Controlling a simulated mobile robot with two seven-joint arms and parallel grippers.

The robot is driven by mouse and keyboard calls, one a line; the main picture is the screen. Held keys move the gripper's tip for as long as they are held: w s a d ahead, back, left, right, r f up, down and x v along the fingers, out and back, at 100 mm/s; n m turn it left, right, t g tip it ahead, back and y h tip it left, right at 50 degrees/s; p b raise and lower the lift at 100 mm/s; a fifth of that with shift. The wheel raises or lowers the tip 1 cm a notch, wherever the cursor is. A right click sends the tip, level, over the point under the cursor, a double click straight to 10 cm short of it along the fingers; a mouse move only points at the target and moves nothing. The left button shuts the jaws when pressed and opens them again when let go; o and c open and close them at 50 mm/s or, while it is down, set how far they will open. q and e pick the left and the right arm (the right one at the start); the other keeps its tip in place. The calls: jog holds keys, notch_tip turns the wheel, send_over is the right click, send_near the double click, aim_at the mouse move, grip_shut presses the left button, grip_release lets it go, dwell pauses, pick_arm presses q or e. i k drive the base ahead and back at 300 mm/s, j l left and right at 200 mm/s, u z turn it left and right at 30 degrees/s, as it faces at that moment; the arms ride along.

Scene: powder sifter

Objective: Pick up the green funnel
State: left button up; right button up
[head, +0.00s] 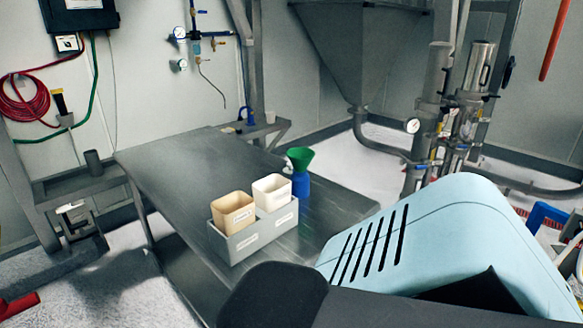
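The green funnel (300,158) sits upright with its wide mouth up, on top of a blue bottle (301,187). The bottle stands on the steel table (182,176), near the table's right side. The funnel's lower spout is hidden, and I cannot tell how far it goes into the bottle. Neither of my grippers is in view, and nothing is seen touching the funnel.
A grey bin (262,236) holding a tan cup (233,212) and a white cup (272,192) stands just left of and in front of the bottle. The table's far left part is clear. A large metal hopper (358,50) and steel pipework (440,130) stand behind.

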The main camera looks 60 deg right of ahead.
aim_at(300, 165)
jog(key=z, duration=3.45)
